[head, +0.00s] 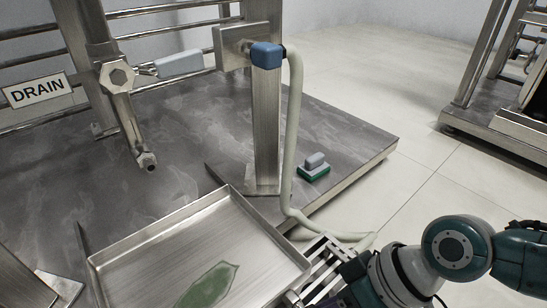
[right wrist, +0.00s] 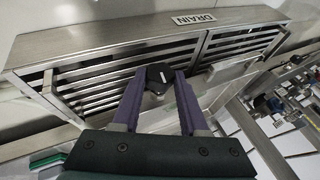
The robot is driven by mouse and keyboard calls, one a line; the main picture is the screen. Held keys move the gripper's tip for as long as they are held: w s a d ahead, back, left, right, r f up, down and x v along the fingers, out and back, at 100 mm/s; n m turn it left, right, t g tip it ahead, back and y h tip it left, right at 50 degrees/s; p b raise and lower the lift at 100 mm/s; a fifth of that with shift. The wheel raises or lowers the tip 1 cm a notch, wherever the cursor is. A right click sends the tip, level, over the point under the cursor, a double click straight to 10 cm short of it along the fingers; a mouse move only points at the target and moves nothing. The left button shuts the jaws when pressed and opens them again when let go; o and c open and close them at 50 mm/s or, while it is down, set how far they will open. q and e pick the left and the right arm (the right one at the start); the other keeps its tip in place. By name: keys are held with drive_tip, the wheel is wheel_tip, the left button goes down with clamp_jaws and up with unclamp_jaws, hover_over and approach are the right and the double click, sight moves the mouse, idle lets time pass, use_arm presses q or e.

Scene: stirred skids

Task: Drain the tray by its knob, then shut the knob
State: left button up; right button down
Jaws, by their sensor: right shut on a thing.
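The steel tray (head: 130,258) is at the bottom of the head view, with a green puddle (head: 208,286) inside it. Its near edge is cut off. A black knob (right wrist: 158,74) with a pale mark shows in the right wrist view. My right gripper (right wrist: 160,86) is shut on the knob, its purple fingers on either side of it. In the head view my right arm comes in from the lower right to beside the tray, and its fingertips are hard to make out. My left gripper is not in view. I cannot tell whether liquid is flowing.
A slatted metal grate (right wrist: 95,85) with a DRAIN label (right wrist: 193,18) lies beyond the knob. Another DRAIN sign (head: 37,90) hangs at the left. A blue-capped post (head: 266,120) with a pale hose (head: 291,130) stands behind the tray. A green-based brush (head: 314,167) lies on the platform.

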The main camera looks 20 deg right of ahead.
drive_tip(key=shift+d+f+y+b, duration=0.15)
drive_tip(key=shift+y+b, duration=0.15)
drive_tip(key=shift+y, duration=0.1)
idle(0.3)
drive_tip(key=shift+c, duration=2.2)
unclamp_jaws()
drive_tip(key=shift+r, duration=0.3)
drive_tip(key=p+v, duration=0.6)
drive_tip(key=v, duration=0.3)
drive_tip(key=shift+d+p, duration=0.35)
drive_tip(key=shift+r, duration=0.1)
